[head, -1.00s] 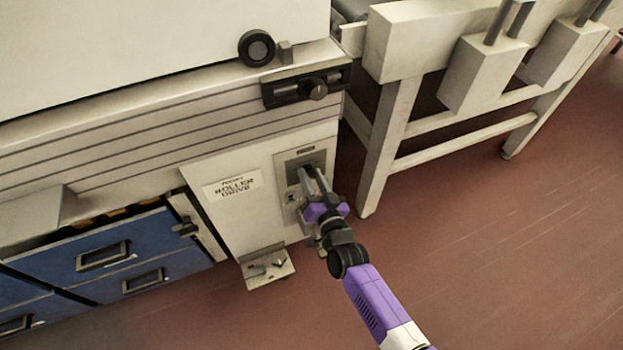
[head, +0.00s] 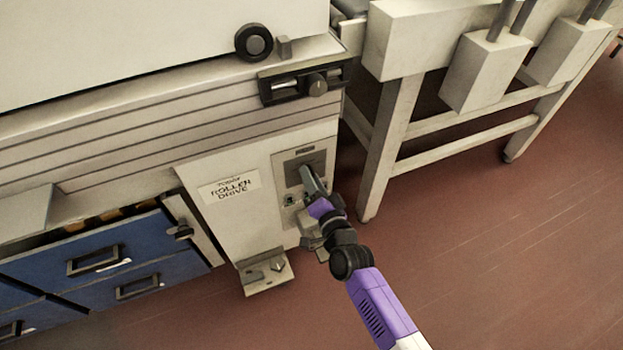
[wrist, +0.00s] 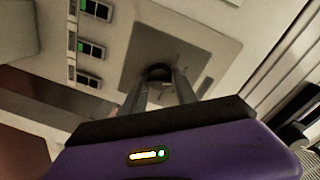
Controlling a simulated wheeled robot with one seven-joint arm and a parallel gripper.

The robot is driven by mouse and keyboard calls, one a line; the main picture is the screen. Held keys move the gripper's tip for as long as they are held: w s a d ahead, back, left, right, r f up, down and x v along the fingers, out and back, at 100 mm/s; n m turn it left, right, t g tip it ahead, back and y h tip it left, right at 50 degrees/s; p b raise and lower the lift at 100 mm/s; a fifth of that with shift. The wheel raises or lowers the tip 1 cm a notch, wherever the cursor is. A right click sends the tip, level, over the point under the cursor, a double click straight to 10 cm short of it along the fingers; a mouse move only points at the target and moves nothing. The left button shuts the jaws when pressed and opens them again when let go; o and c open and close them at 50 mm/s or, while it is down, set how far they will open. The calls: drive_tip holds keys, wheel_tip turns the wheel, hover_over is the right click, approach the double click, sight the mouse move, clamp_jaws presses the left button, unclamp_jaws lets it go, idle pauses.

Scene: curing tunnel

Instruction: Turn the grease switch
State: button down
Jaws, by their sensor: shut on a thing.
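The grease switch shows as a dark round knob (wrist: 159,71) on a grey square plate in the wrist view. The same plate (head: 291,163) is on the front of the cream cabinet in the head view. My gripper (head: 308,172) reaches the plate from the lower right. In the wrist view my gripper's (wrist: 160,86) two fingers stand on either side of the knob, shut on it. In the head view the fingers hide the knob. I cannot read the small label above it.
A "roller drive" sign (head: 230,187) is left of the plate. Blue drawers (head: 130,262) are at lower left, and a small metal bracket (head: 266,273) juts out below. A cream conveyor frame (head: 392,135) stands at right. The red floor (head: 480,250) in front is clear.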

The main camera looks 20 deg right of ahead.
drive_tip(key=shift+a+r, duration=0.1)
drive_tip(key=c, duration=1)
unclamp_jaws()
drive_tip(key=shift+s, duration=0.1)
drive_tip(key=s, duration=0.7)
drive_tip(key=shift+s+r+p, duration=0.15)
drive_tip(key=shift+s+p, duration=0.15)
drive_tip(key=shift+p, duration=0.15)
drive_tip(key=shift+a, duration=0.1)
